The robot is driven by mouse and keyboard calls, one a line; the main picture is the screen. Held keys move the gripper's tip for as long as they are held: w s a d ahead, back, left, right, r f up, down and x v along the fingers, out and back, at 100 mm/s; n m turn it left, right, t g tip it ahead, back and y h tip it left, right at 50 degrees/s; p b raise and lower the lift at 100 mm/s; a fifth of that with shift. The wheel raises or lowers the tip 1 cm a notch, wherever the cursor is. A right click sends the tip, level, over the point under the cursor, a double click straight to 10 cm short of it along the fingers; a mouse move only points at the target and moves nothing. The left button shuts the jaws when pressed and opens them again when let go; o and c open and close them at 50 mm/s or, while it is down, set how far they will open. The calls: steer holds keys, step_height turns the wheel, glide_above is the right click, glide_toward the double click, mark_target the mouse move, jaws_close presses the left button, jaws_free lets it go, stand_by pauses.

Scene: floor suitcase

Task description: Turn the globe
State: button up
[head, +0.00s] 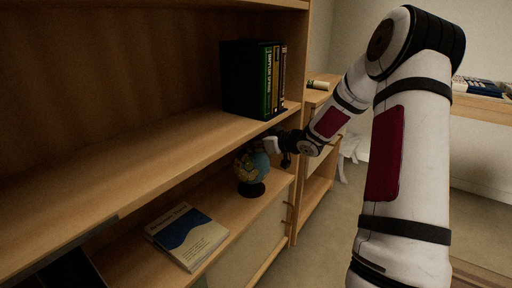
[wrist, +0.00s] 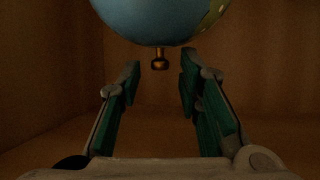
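A small globe (head: 251,166) on a dark round base stands on the lower shelf of the bookcase, near its right end. In the wrist view the blue ball of the globe (wrist: 158,18) fills the top of the picture, with a brass knob below it. My gripper (head: 272,148) reaches in at the right side of the globe, under the upper shelf. Its two green-padded fingers (wrist: 160,78) are spread wide with nothing between them. I cannot tell whether a finger touches the ball.
The upper shelf (head: 150,150) lies just above the globe and my gripper. Books (head: 254,80) stand upright on it. A flat book (head: 187,236) lies on the lower shelf, in front of the globe. A side cabinet (head: 318,180) stands to the right.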

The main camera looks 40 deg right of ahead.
jaws_close()
steer(key=shift+r+p, duration=0.15)
steer(key=shift+p, duration=0.4)
steer(key=shift+w+d+r+y+p, duration=0.1)
steer(key=shift+y+p, duration=0.2)
steer(key=shift+p, duration=0.2)
steer(key=shift+n+p, duration=0.4)
steer(key=shift+p, duration=0.6)
steer(key=y+p, duration=0.1)
steer(key=p, duration=0.1)
steer(key=shift+w+d+r+n+p, duration=0.1)
steer(key=shift+d+r+n+p, duration=0.05)
steer(key=shift+n+p, duration=0.25)
steer(key=n+y+p, duration=0.1)
steer(key=p, duration=0.2)
steer(key=shift+g+p, duration=0.3)
steer(key=shift+f+n+y+p, duration=0.25)
steer(key=shift+y+p, duration=0.35)
steer(key=shift+p, duration=0.35)
